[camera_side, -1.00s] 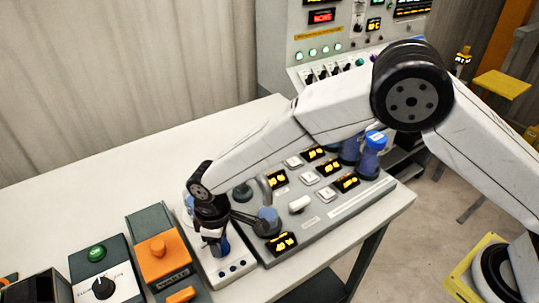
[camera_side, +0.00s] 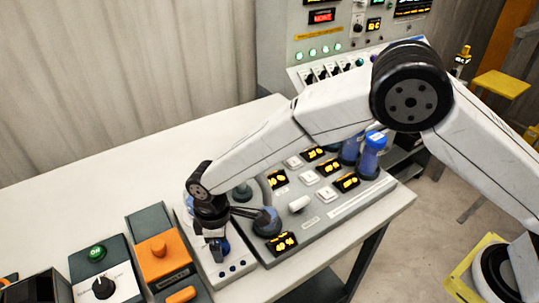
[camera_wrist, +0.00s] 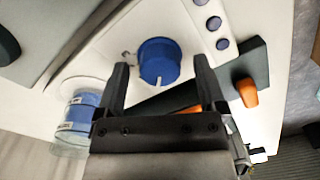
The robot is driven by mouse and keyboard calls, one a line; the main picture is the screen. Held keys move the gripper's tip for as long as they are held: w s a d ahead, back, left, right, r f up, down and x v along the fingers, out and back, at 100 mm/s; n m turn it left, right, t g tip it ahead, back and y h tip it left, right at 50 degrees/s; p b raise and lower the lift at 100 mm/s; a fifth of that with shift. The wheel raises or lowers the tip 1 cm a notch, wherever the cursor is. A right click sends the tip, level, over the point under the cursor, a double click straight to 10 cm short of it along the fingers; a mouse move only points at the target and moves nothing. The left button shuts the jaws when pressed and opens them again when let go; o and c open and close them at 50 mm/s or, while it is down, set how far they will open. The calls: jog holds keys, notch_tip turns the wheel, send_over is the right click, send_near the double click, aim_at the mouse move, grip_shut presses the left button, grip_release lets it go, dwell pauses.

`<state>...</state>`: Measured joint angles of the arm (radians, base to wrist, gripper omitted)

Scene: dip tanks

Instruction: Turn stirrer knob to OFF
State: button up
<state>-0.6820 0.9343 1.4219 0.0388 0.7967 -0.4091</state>
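The blue stirrer knob (camera_wrist: 159,62) sits on a white panel with small blue buttons and bears a white pointer line toward the bottom of the wrist view. My gripper (camera_wrist: 160,70) is open, with one dark finger on each side of the knob and visible gaps between. In the side view my gripper (camera_side: 213,240) reaches down over the white stirrer unit (camera_side: 236,268), and part of the blue knob (camera_side: 224,245) shows beside the fingers. Any OFF mark is too small or hidden to read.
A clear vessel with blue contents or band (camera_wrist: 80,112) stands close by the left finger. A dark box with orange controls (camera_side: 158,255) lies beside the stirrer unit. A grey console (camera_side: 335,205) with lit displays lies on its other side. Open white table lies behind.

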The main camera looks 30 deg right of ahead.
dwell(0.3)
jog(key=shift+w+d+r, duration=0.1)
jog(key=shift+r, duration=3.8)
jog(key=shift+d+r, duration=0.25)
jog(key=s+d+r+m, duration=0.4)
jog(key=d+r, duration=0.1)
jog(key=d, duration=0.4)
jog(key=s+d+f+m+t, duration=0.1)
jog(key=s+d+m, duration=0.3)
jog(key=d, duration=0.8)
jog(key=s+d+f+m+t, duration=0.1)
jog(key=s+d+m, duration=0.3)
jog(key=d, duration=0.8)
jog(key=shift+s+d+f+t, duration=0.15)
jog(key=shift+s+f+t, duration=0.15)
jog(key=shift+s+t, duration=0.25)
